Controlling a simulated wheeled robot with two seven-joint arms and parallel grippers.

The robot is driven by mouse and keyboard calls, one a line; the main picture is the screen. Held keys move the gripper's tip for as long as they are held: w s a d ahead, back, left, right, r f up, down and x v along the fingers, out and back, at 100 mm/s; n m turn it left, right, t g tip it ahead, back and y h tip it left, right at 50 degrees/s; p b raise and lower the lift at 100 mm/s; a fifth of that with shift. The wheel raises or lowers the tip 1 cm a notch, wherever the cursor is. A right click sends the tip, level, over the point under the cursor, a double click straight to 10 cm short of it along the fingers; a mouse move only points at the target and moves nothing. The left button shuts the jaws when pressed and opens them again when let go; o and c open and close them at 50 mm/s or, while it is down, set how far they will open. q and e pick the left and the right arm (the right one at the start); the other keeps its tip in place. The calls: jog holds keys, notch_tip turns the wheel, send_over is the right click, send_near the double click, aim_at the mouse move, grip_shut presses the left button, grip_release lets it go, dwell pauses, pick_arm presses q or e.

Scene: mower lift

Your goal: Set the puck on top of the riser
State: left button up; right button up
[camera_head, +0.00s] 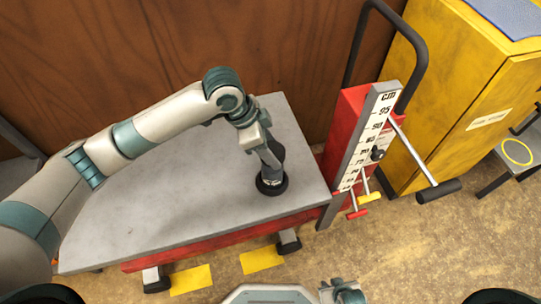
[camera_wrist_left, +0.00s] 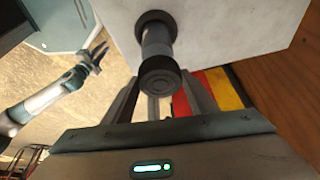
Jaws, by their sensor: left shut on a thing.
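My left gripper (camera_head: 266,152) reaches down over the lift table from the left. In the left wrist view its fingers (camera_wrist_left: 160,90) are shut around the black round puck (camera_wrist_left: 160,77). The riser (camera_wrist_left: 157,42), a grey upright cylinder with a wide black foot, stands on the table directly beneath the puck. It also shows in the head view (camera_head: 271,187). The puck lines up with the riser's top; I cannot tell whether they touch. In the head view the fingers largely hide the puck. My right gripper (camera_wrist_left: 97,56) is open and empty, away from the table.
The grey lift table (camera_head: 150,210) has clear room to the left of the riser. A red post with a cm scale (camera_head: 378,125) and levers stands at its right end, beside a yellow cabinet (camera_head: 450,90). A brown wall (camera_head: 200,40) is behind.

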pick_arm(q)
jog(key=shift+f, duration=1.9)
jog(key=shift+f, duration=0.1)
jog(key=o, duration=1.1)
jog(key=v, duration=1.2)
jog(key=shift+d, duration=0.1)
